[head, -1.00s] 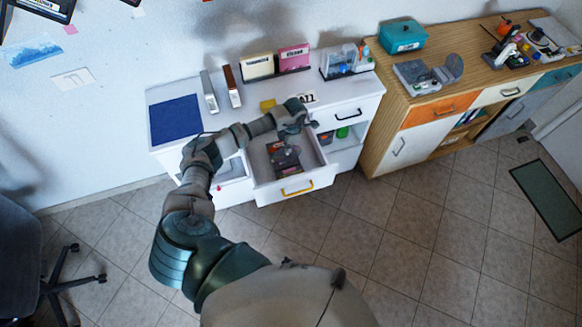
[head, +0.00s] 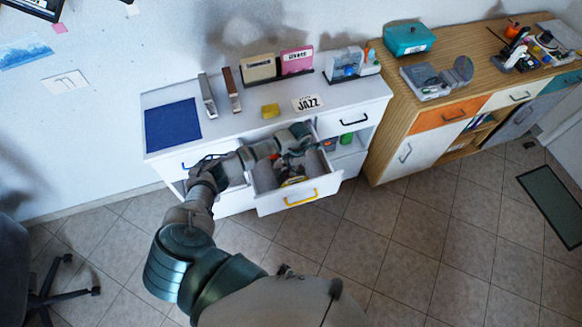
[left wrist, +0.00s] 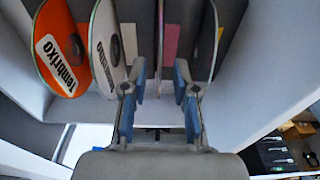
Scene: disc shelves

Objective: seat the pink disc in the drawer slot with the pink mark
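The open drawer (head: 330,188) with the yellow handle holds several upright discs. My left gripper (head: 290,170) reaches down into it; the arm hides much of the inside. In the left wrist view, my left gripper (left wrist: 160,70) has its two fingers spread apart. A thin disc seen edge-on (left wrist: 159,40) stands between the fingertips, with gaps on both sides; its face colour does not show. A pink mark (left wrist: 172,42) lies just right of that disc. An orange disc (left wrist: 62,50) and a white disc (left wrist: 104,48) stand left, a grey disc (left wrist: 208,42) right. My right gripper is out of view.
A wooden cabinet (head: 400,130) stands to the right. The drawer walls are close around the gripper.

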